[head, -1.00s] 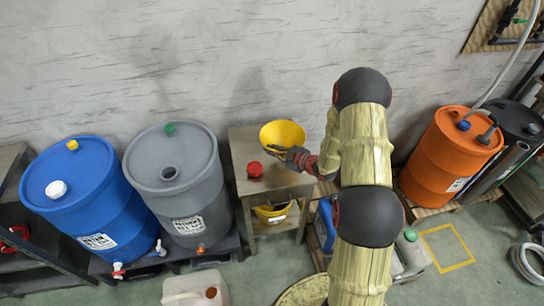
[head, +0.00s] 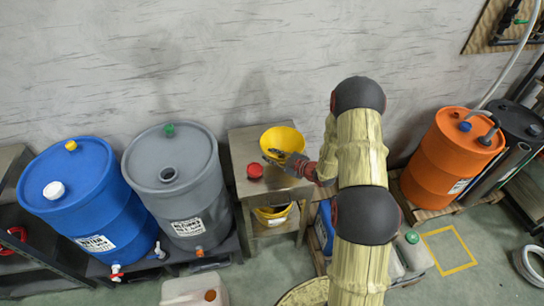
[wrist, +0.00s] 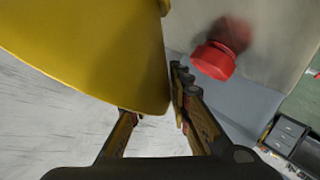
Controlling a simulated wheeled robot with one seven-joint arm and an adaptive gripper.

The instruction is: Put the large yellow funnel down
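The large yellow funnel (head: 283,138) is at the top of the small metal table in the head view, wide mouth up. Whether its lower end touches the table is hidden. In the wrist view its yellow wall (wrist: 90,50) fills the upper left. My gripper (head: 272,156) is at the funnel's near side. In the wrist view one finger shows along the wall's right edge, and the other is partly hidden behind the wall. The funnel wall lies between the fingers (wrist: 160,95); I cannot tell whether they press on it.
A red cap-like object (head: 255,170) is on the tabletop (head: 245,146) left of the funnel, also in the wrist view (wrist: 213,60). Another yellow container (head: 272,214) is on the shelf below. A grey drum (head: 175,190) stands left, an orange drum (head: 448,160) right. The wall is behind.

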